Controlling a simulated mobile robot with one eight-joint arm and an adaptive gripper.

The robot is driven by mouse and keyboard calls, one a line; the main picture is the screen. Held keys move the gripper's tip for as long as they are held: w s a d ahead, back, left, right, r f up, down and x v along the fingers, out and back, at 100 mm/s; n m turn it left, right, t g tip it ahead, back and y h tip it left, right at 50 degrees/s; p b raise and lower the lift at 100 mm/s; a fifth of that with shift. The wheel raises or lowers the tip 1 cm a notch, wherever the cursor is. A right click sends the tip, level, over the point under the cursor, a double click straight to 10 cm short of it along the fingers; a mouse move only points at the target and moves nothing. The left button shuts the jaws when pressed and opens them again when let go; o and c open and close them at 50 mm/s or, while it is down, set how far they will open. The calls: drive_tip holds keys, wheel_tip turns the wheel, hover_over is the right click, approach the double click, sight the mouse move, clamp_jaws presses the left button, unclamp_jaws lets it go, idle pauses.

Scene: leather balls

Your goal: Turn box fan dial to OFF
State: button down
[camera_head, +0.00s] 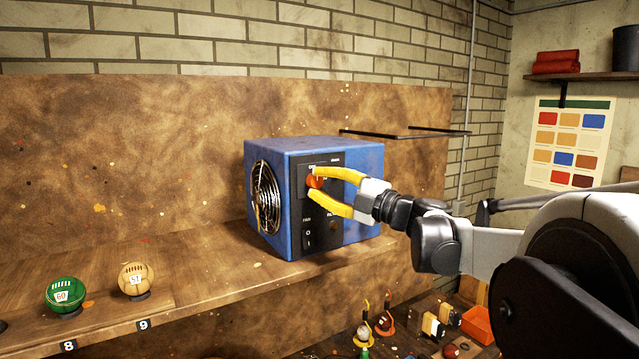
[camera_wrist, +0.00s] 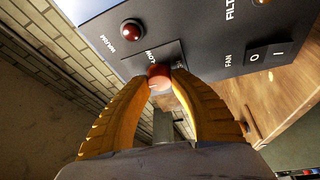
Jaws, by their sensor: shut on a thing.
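The box fan (camera_head: 270,170) is a blue box on the wooden shelf, with a round grille on its left side and a dark control panel facing right. The orange-red dial (camera_head: 314,182) sits on the upper part of that panel. It also shows in the wrist view as a red knob (camera_wrist: 159,76) beside the word LOW. My gripper (camera_head: 313,183) has yellow fingers, one on each side of the dial, shut on it. In the wrist view the fingertips (camera_wrist: 160,80) flank the knob. The dial's pointer and exact setting are hard to make out.
A red indicator light (camera_wrist: 132,32) and a FAN rocker switch (camera_wrist: 268,66) are on the panel near the dial. A green ball (camera_head: 66,292) and a tan ball (camera_head: 136,278) stand on the shelf at the left.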

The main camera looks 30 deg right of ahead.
idle(0.4)
drive_tip(key=c, duration=1.1)
unclamp_jaws()
drive_tip(key=shift+w, duration=0.1)
drive_tip(key=shift+o, duration=0.2)
drive_tip(key=v, duration=1.2)
drive_tip(key=shift+r, duration=0.1)
